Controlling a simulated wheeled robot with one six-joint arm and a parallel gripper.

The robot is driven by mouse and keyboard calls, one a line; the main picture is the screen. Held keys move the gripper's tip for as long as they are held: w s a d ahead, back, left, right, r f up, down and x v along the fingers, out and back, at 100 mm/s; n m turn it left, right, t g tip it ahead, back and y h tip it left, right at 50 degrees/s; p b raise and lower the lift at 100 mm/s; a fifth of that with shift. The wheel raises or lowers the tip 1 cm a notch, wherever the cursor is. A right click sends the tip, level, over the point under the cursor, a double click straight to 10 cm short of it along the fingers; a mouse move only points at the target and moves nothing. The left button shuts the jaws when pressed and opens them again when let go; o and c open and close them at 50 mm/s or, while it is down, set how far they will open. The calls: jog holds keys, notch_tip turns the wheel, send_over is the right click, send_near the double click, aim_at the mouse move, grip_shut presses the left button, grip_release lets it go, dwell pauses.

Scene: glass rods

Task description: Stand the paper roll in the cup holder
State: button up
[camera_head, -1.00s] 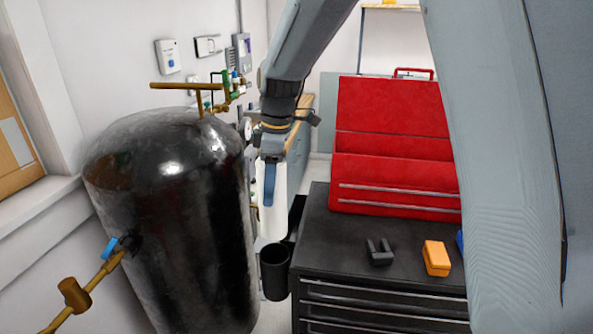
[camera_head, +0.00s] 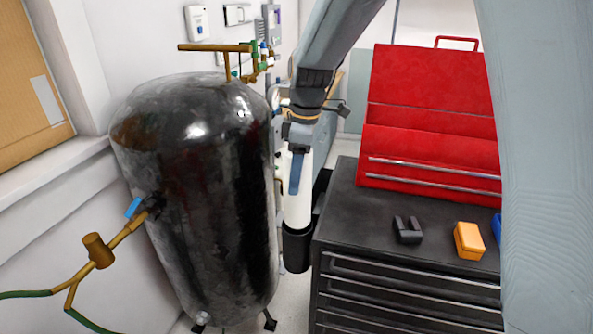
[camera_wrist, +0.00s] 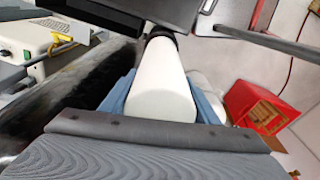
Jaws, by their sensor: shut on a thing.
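The white paper roll (camera_head: 300,208) is upright in my gripper (camera_head: 297,188), whose blue finger lies along its upper part. The black cup holder (camera_head: 297,252) hangs at the left side of the black tool cabinet. The roll's lower end meets the cup's opening and appears to be in it; how deep is hidden. In the wrist view the roll (camera_wrist: 160,85) sits between the blue fingers of my gripper (camera_wrist: 162,100). Its far end reaches the dark ring of the cup holder (camera_wrist: 160,31).
A large black tank (camera_head: 195,200) with brass pipes stands close on the left. The tool cabinet (camera_head: 345,220) on the right carries a red toolbox (camera_head: 430,135), a black bracket (camera_head: 407,230) and an orange box (camera_head: 468,240). The gap between tank and cabinet is narrow.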

jog(key=shift+f+b, duration=2.75)
jog(key=shift+f, duration=2.75)
jog(key=o, duration=1.4)
jog(key=shift+c, duration=0.2)
notch_tip(320, 180, up, 8)
jog(key=b, duration=0.1)
jog(key=shift+d+f+b, duration=0.15)
jog(key=shift+d+b, duration=0.25)
jog(key=shift+d, duration=0.05)
jog(key=shift+s, duration=0.1)
